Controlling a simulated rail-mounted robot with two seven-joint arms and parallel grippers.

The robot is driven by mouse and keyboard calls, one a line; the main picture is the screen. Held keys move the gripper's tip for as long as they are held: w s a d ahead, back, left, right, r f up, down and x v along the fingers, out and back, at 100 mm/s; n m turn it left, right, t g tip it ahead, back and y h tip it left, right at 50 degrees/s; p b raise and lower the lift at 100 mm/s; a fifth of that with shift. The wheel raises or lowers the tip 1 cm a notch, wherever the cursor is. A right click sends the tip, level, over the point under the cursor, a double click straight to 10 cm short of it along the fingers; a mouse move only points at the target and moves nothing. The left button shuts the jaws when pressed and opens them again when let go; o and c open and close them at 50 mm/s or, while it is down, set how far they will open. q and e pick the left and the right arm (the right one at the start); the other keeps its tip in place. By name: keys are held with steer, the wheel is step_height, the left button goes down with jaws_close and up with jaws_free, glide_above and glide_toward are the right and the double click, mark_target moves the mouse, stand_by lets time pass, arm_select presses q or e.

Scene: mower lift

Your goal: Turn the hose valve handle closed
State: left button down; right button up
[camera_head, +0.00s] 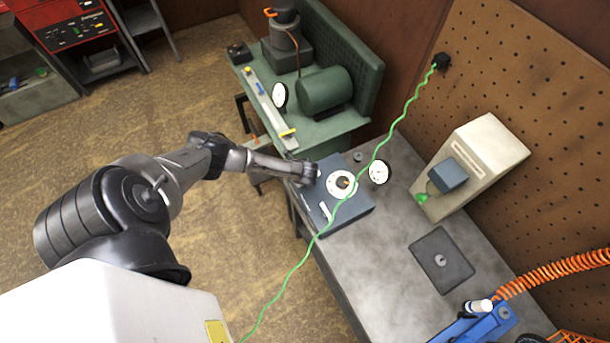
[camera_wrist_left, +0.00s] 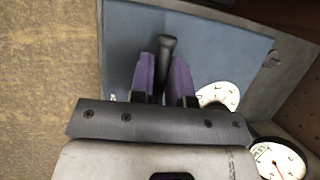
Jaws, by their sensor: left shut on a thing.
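A blue-grey box (camera_head: 345,207) with a white round dial (camera_head: 342,183) stands on the grey workbench. It also shows in the left wrist view (camera_wrist_left: 220,48). My left gripper (camera_head: 308,174) is at its left edge. In the left wrist view, the purple fingers of my left gripper (camera_wrist_left: 163,80) are shut on a dark bar-like handle (camera_wrist_left: 168,45), whose rounded end sticks out beyond the fingertips. I take it for the valve handle; its base is hidden by the fingers. My right gripper is not in view.
A green machine (camera_head: 327,90) stands behind the box. A thin green cord (camera_head: 379,145) crosses the head view over the bench. A white gauge (camera_head: 379,172), a beige unit (camera_head: 478,165) and a dark plate (camera_head: 441,259) lie to the right. An orange coiled hose (camera_head: 550,272) is at the lower right.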

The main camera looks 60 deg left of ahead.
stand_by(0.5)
arm_select(q)
steer(key=c, duration=1.1)
jaws_free()
steer(key=shift+c, duration=0.2)
steer(key=shift+r, duration=0.1)
steer(key=shift+d+r, duration=0.1)
steer(key=shift+r, duration=0.05)
steer(key=v, duration=1.3)
steer(key=shift+r+p, duration=0.2)
steer(key=shift+p, duration=0.1)
steer(key=shift+s, duration=0.1)
